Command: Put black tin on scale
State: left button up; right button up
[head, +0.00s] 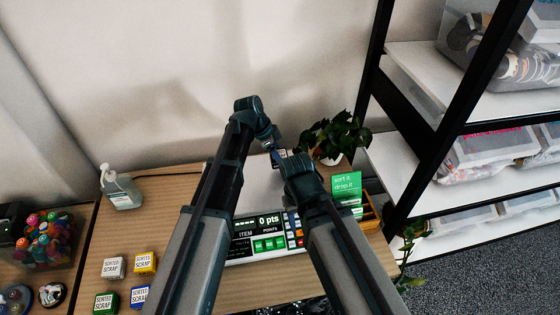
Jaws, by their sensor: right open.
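I cannot make out a black tin in the head view; my arms cover the middle of the table. The scale (268,223) is partly hidden between and behind my arms. Its dark display reads 0 pts, with green and coloured keys beside it. My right gripper (279,158) is open beyond the scale's display, and I cannot tell whether anything is between its fingers. My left gripper (272,145) is close to it, small and partly covered, so its jaws cannot be read.
White (113,268), yellow (144,263), green (105,303) and blue (139,297) tins stand at the table's front left. A clear bottle (121,188) stands behind them. A potted plant (335,137), green sign (346,183) and wooden holder (370,213) stand right. Shelving (412,165) rises beyond.

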pick_arm(q)
jog(key=shift+w+d+f, duration=0.1)
jog(key=shift+w+d, duration=0.1)
jog(key=shift+w, duration=0.5)
jog(key=f+b, duration=0.3)
jog(key=shift+s+f+b, duration=0.2)
jog(key=shift+f+b, duration=0.05)
jog(key=shift+b, duration=0.05)
pick_arm(e)
notch_tip(320, 180, down, 4)
jog(key=shift+r, duration=0.15)
pick_arm(q)
jog(key=shift+f, duration=0.15)
jog(key=o, duration=1.4)
